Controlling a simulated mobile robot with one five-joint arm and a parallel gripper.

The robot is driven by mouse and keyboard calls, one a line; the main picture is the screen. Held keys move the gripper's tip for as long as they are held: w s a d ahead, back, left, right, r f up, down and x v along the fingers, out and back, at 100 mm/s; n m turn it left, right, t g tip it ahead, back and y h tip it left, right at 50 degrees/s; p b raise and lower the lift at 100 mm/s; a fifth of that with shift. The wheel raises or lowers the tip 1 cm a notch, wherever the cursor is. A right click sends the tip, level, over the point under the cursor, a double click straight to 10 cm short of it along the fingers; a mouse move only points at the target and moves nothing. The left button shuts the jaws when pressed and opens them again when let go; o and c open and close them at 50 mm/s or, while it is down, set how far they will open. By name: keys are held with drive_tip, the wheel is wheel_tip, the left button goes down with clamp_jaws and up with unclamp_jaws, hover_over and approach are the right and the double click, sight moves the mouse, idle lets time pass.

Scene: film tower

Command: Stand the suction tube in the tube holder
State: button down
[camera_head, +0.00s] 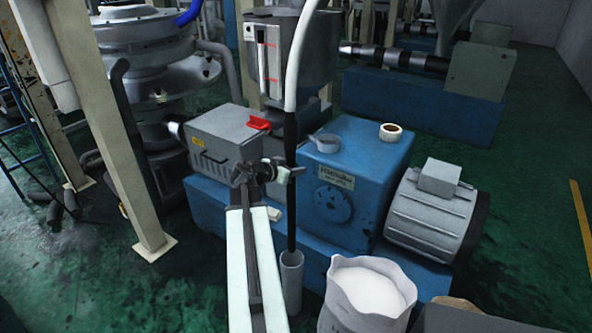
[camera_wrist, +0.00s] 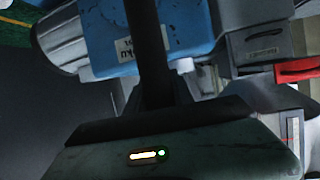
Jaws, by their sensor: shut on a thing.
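The suction tube (camera_head: 291,215) is a long black upright tube with a white hose running up from its top. My gripper (camera_head: 287,172) is shut on it about midway along its black part. In the wrist view the dark tube (camera_wrist: 148,45) runs down between the dark jaws. The tube holder (camera_head: 292,285) is a grey upright cylinder on the floor in front of the blue machine. The tube's lower end meets the holder's open top. How deep it sits inside cannot be seen.
A white sack of pale granules (camera_head: 368,287) stands just right of the holder. The blue machine box (camera_head: 345,185) stands behind, with a tape roll (camera_head: 390,132) and a grey scoop (camera_head: 326,142) on top. A beige post (camera_head: 112,130) stands left.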

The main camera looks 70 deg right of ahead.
sight(289, 231)
wheel_tip(289, 231, down, 30)
drive_tip(key=b, duration=2.9)
drive_tip(key=c, duration=1)
unclamp_jaws()
drive_tip(key=p+v, duration=0.2)
drive_tip(key=v, duration=0.5)
drive_tip(key=shift+a+r+p, duration=0.1)
drive_tip(key=shift+r+p, duration=0.1)
drive_tip(key=shift+p, duration=0.1)
drive_tip(key=shift+w+a, duration=0.15)
drive_tip(key=shift+a, duration=0.1)
